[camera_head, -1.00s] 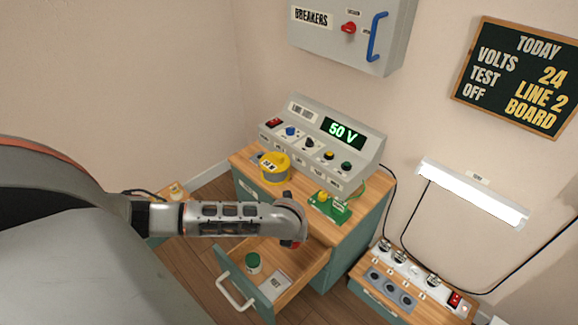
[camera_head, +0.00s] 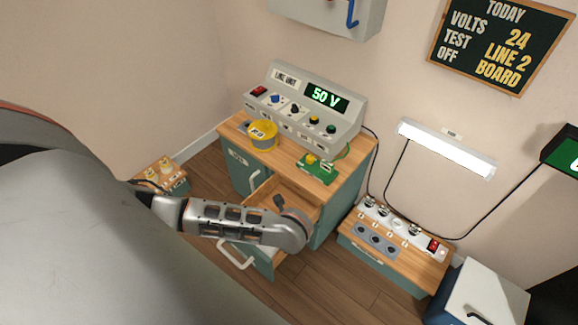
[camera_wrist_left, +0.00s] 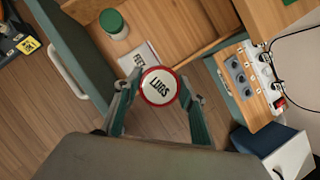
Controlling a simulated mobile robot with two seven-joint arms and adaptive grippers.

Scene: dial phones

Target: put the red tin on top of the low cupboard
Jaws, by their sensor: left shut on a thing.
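The red tin (camera_wrist_left: 157,74) shows in the left wrist view as a round white lid marked LUGS with a red rim. My left gripper (camera_wrist_left: 159,94) is shut on it, with a finger on each side. In the head view my left wrist hides the tin and fingers. A low teal unit with a wooden top (camera_head: 410,263) stands right of the desk; it also shows in the left wrist view (camera_wrist_left: 258,108). I cannot tell for sure whether it is the low cupboard. My right gripper is out of view.
The low unit's top carries sockets and a red switch (camera_head: 434,245). A blue box with a white lid (camera_head: 490,290) stands right of it. The drawer holds a green-lidded tin (camera_wrist_left: 112,22) and a labelled card (camera_wrist_left: 140,57). The desk (camera_head: 285,168) bears a console and yellow tin.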

